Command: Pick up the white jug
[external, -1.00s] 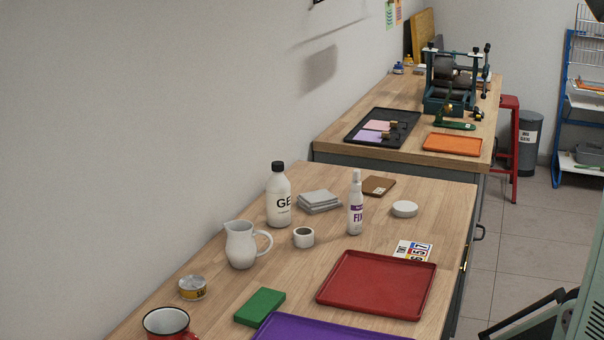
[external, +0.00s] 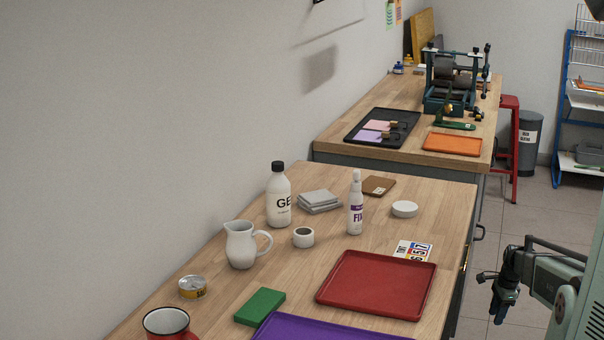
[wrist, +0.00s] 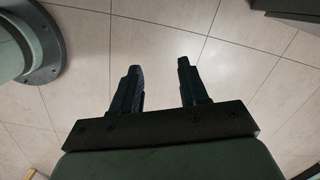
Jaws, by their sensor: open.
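The white jug (external: 241,245) stands upright on the wooden table in the external view, with its handle to the right. It is left of the small white cup (external: 303,237) and in front of the white bottle with the black cap (external: 278,200). My gripper (external: 499,309) hangs at the lower right, off the table over the floor, far from the jug. In the wrist view my gripper (wrist: 160,82) shows two dark fingers apart with only floor tiles between them. The jug is not in the wrist view.
A red tray (external: 377,284), a purple tray (external: 320,328) and a green block (external: 260,306) lie between my gripper and the jug.

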